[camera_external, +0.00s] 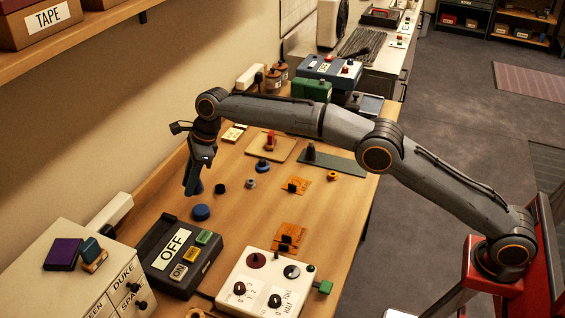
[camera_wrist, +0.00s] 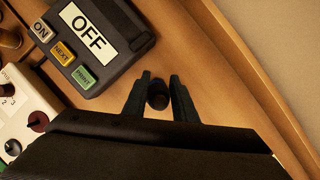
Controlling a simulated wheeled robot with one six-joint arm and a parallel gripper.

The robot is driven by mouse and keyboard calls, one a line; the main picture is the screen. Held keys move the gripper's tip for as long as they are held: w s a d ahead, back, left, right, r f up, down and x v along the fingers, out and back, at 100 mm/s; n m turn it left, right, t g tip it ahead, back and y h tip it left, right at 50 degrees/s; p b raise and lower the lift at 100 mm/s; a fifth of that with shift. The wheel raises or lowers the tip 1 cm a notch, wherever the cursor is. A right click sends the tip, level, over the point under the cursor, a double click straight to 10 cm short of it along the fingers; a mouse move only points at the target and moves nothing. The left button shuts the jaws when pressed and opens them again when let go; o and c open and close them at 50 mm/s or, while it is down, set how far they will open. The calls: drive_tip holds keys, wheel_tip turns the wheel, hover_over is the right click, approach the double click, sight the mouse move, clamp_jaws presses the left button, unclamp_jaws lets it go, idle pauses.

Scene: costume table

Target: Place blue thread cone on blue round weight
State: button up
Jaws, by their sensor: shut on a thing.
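My gripper (camera_external: 194,188) points down over the left part of the table; it also shows in the wrist view (camera_wrist: 158,98). It is shut on a small dark cylindrical piece (camera_wrist: 157,96), which I take to be the blue thread cone; its colour looks nearly black there.
A black OFF box (camera_external: 180,255) with coloured keys stands just in front, also in the wrist view (camera_wrist: 100,40). A white control panel (camera_external: 264,283) is at the front. The wall is behind.

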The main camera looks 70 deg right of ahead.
sight(195, 210)
drive_tip(key=shift+f+p, duration=0.65)
drive_tip(key=shift+f, duration=2.95)
drive_tip(key=shift+f, duration=0.1)
drive_tip(key=o, duration=1)
drive_tip(key=shift+o, duration=0.2)
drive_tip(key=b+v, duration=0.2)
drive_tip(key=v, duration=1)
drive_tip(key=shift+d, duration=0.1)
